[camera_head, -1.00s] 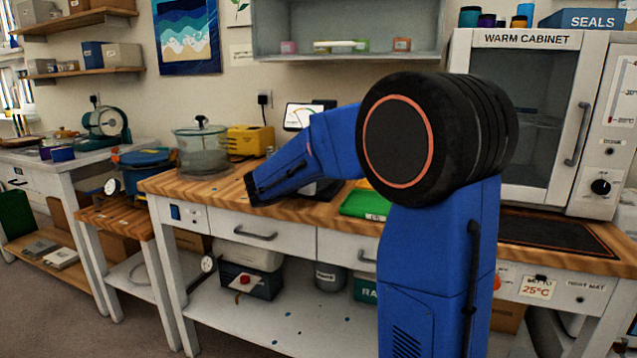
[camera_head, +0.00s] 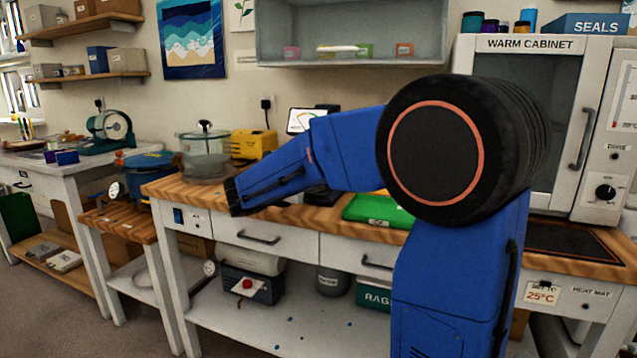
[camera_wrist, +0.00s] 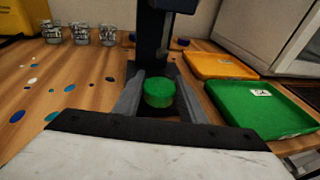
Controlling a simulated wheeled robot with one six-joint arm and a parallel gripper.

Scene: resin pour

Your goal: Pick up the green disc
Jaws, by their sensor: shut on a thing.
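The green disc (camera_wrist: 158,93), a short green cylinder, sits between the two grey fingers of my gripper (camera_wrist: 159,101) in the wrist view. The fingers are shut on its sides. A black stand (camera_wrist: 160,45) with a dark base rises just behind the disc. I cannot tell whether the disc touches that base or is held above it. In the head view my blue arm reaches left over the wooden bench, and the disc and fingertips are hidden there.
A green tray (camera_wrist: 262,112) and a yellow tray (camera_wrist: 218,66) lie to the right in the wrist view. Several clear cups (camera_wrist: 80,35) stand at the back left. Coloured spots mark the bench on the left. The warm cabinet (camera_head: 525,120) stands at the right end.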

